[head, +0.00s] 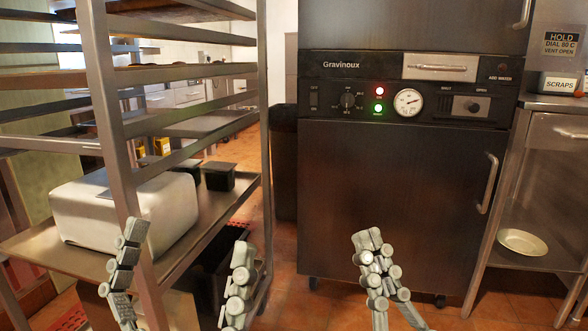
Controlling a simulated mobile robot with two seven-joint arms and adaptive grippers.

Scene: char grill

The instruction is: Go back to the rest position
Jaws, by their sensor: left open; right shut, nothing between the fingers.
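My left gripper (184,262) is at the lower left of the head view, in front of the metal rack. Its two fingers are spread wide apart, open and empty. My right gripper (369,240) is at the lower middle, in front of the dark oven's lower door. Its fingertips are together, shut with nothing between them. Neither gripper visibly holds anything. The arms behind the grippers are mostly out of view.
A metal tray rack (119,150) stands close on the left, with a white box (125,210) on its shelf. The dark Gravinoux oven (385,190) on casters fills the middle. A steel side table (552,103) stands at right, with a pale bowl (522,242) on its lower shelf.

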